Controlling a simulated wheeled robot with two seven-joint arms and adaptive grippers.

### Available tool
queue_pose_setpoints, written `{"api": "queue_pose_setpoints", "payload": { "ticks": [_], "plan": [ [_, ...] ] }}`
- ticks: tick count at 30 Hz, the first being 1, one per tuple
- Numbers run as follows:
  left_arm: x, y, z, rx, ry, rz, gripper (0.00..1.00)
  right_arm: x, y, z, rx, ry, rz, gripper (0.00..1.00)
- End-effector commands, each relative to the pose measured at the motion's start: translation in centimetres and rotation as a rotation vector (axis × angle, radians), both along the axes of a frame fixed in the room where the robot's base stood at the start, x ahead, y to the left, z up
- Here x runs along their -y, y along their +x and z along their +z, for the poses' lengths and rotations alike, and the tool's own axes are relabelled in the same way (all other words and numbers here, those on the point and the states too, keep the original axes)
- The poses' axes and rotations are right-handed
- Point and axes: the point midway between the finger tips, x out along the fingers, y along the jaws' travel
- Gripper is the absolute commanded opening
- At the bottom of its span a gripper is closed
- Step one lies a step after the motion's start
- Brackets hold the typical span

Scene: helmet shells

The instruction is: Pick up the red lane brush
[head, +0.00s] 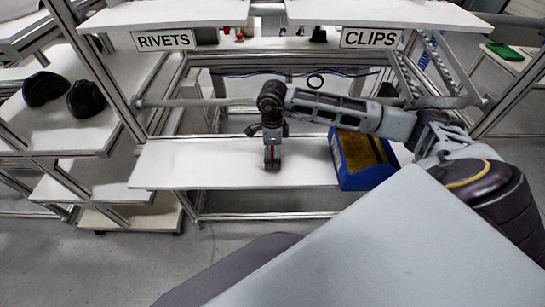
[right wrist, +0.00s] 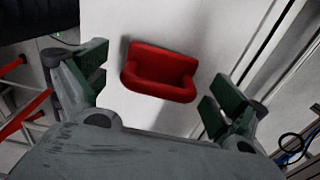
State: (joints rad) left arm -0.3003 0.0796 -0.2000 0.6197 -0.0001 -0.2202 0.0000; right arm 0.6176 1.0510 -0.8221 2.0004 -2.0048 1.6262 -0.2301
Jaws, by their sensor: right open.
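The red lane brush (right wrist: 160,74) shows in the right wrist view as a red piece with a rounded, loop-like rim, lying on a white surface. My right gripper (right wrist: 154,84) is open, with one green-padded finger on each side of the brush and gaps to both. In the head view my right gripper (head: 272,148) points down over the white shelf (head: 210,165), and a little red shows between its fingers. The rest of the brush is hidden there. I cannot tell how far the fingertips are above the shelf. My left gripper is not in view.
A blue bin (head: 352,180) with yellowish contents stands on the shelf to the right of the gripper. RIVETS (head: 163,40) and CLIPS (head: 370,39) signs hang from the upper shelves. Black helmet shells (head: 86,99) sit on the left rack. The shelf left of the gripper is clear.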

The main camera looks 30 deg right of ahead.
Motion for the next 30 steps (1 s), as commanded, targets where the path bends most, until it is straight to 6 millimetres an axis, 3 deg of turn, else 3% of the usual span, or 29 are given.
{"api": "queue_pose_setpoints", "payload": {
  "ticks": [5, 18, 30],
  "plan": [
    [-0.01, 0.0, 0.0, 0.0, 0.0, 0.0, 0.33, 0.01, 0.0, 0.02, 0.0, 0.0, 0.0, 0.96],
    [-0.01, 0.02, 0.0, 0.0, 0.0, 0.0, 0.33, 0.02, 0.01, 0.03, 0.0, 0.0, -0.001, 0.41],
    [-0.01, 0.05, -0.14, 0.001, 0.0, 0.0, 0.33, 0.02, 0.06, 0.49, 0.001, 0.0, -0.001, 0.39]
  ]
}}
